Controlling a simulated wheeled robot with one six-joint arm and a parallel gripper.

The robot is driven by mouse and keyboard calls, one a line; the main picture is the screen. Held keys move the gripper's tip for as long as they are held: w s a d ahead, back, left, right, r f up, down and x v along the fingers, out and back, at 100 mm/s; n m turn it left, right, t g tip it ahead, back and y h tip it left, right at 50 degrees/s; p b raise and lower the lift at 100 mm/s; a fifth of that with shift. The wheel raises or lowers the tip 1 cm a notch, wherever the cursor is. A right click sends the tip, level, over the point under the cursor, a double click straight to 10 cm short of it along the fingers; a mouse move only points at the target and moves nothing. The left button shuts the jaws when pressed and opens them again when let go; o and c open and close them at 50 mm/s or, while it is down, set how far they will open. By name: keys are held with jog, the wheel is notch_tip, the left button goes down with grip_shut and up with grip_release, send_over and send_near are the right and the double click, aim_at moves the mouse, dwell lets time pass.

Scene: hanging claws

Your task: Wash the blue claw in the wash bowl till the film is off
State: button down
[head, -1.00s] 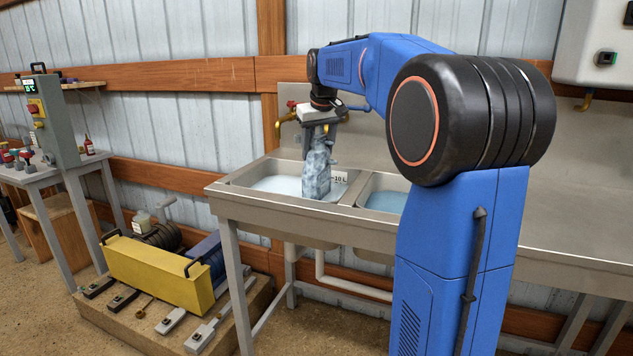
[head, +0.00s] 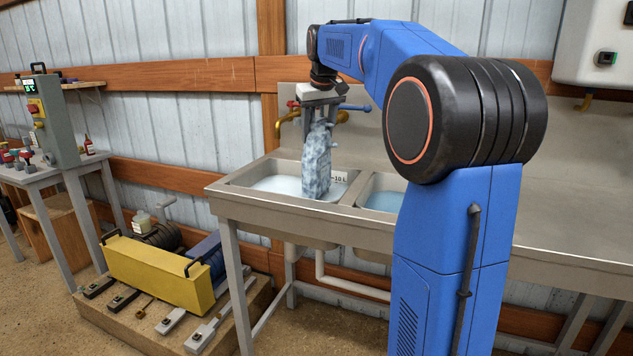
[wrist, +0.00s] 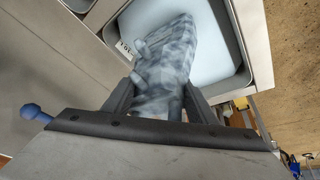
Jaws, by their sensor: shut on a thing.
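The claw (head: 317,160) is a long block with a mottled grey-white film and bluish patches. My gripper (head: 321,122) is shut on its upper end and holds it upright over the left basin (head: 243,182) of the sink, which holds pale, cloudy water. In the head view the claw's lower end is at the water, but I cannot tell how deep it goes. In the wrist view the claw (wrist: 168,65) lies between the fingers of my gripper (wrist: 158,100), with the pale basin water (wrist: 215,45) beyond it.
A second basin with bluer water (head: 384,201) lies just right of the left one. Brass and blue-handled taps (head: 284,122) stand behind the sink. A label (head: 340,177) sits by the divider.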

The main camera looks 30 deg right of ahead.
jog(key=shift+r, duration=5.95)
jog(key=shift+s, duration=0.15)
